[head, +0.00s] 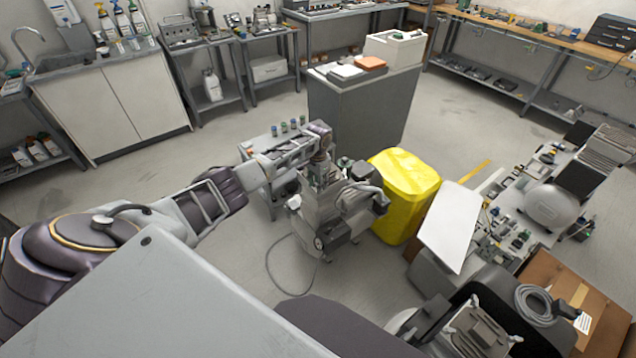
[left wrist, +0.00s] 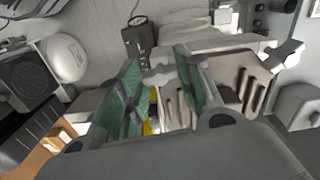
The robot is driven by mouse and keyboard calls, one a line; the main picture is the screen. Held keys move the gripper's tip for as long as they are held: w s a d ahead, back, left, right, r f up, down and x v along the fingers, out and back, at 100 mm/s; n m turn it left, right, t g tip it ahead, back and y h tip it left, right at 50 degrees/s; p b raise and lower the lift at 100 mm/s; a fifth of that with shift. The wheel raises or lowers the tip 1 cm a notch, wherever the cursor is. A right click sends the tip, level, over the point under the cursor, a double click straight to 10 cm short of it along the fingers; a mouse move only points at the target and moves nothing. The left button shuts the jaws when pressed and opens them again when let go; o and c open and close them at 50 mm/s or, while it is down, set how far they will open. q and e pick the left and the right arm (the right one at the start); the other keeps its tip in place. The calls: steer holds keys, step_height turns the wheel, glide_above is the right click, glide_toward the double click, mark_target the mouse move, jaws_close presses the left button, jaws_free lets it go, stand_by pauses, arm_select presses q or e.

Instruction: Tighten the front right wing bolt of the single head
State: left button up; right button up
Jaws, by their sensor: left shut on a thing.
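The compressor with the single head (head: 322,208) stands in the middle of the head view, grey and metallic, with a gauge and a motor part at its right. My left gripper (head: 320,162) reaches in from the left and is over the top of this compressor. In the left wrist view its two green-padded fingers (left wrist: 160,92) are shut on a small part between them, at the compressor's ribbed head (left wrist: 232,80). The wing bolt itself is hidden by the fingers and too small to make out.
A yellow bin (head: 405,190) stands close to the compressor's right. A grey cabinet (head: 362,115) is behind it. A bench with parts (head: 530,205) lies to the right. A dark hose loops on the floor left of the compressor, where the floor is otherwise clear.

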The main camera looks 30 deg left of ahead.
arm_select(q)
steer(key=m, duration=0.5)
steer(key=shift+m, duration=2.6)
steer(key=o, duration=1)
steer(key=shift+r, duration=6.05)
steer(key=shift+f, duration=0.1)
